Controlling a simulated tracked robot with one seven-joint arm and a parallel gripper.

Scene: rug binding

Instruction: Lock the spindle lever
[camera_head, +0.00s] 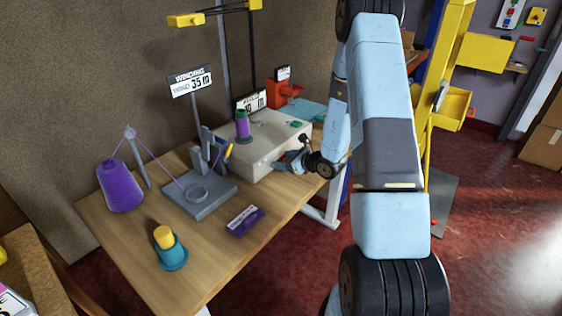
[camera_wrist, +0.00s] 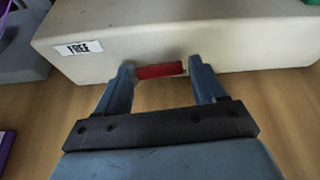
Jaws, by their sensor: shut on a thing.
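The spindle lever (camera_wrist: 160,71) is a short red bar at the front face of the beige machine box (camera_wrist: 200,38). It lies nearly level in the wrist view. A white label reading FREE (camera_wrist: 84,48) is to its left on the same face. My gripper (camera_wrist: 161,76) has its two blue fingers on either side of the red bar and is shut on it. In the head view my gripper (camera_head: 284,162) is at the front of the beige box (camera_head: 254,167), and the lever cannot be made out there.
A grey winding stand (camera_head: 200,205) with a yellow handle, a purple cone (camera_head: 120,187), a teal spool with yellow top (camera_head: 172,250) and a purple tag block (camera_head: 245,221) stand on the wooden table (camera_head: 130,255). A green-and-purple spool (camera_head: 242,125) stands on the box.

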